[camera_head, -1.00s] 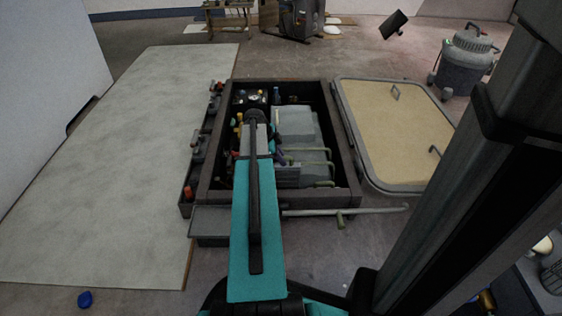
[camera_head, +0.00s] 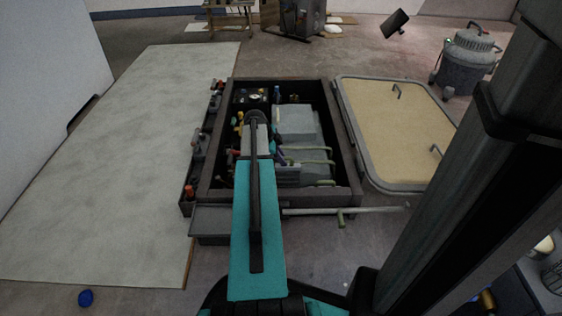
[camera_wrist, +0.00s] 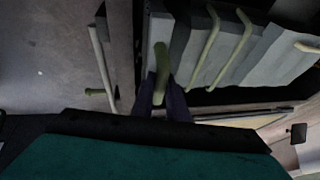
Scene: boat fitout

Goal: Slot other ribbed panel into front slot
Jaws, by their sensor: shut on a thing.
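My gripper (camera_wrist: 161,98) is shut on the green handle (camera_wrist: 160,66) of a light grey panel (camera_wrist: 158,28) in the wrist view. Beside it stand more grey panels (camera_wrist: 262,62) with long green handles, close together. In the head view the grey panels (camera_head: 292,174) sit in the right half of an open dark box (camera_head: 352,180), their green handles pointing right. My arm hides part of the box there. The front slot cannot be made out, and I cannot tell how deep the held panel sits.
A framed tan lid (camera_head: 395,135) lies right of the box. A pale rod (camera_head: 370,210) sticks out along its front. A grey tray (camera_head: 208,220) is at the front left. A large pale sheet (camera_head: 120,150) covers the floor at left. A vacuum (camera_head: 467,62) stands at back right.

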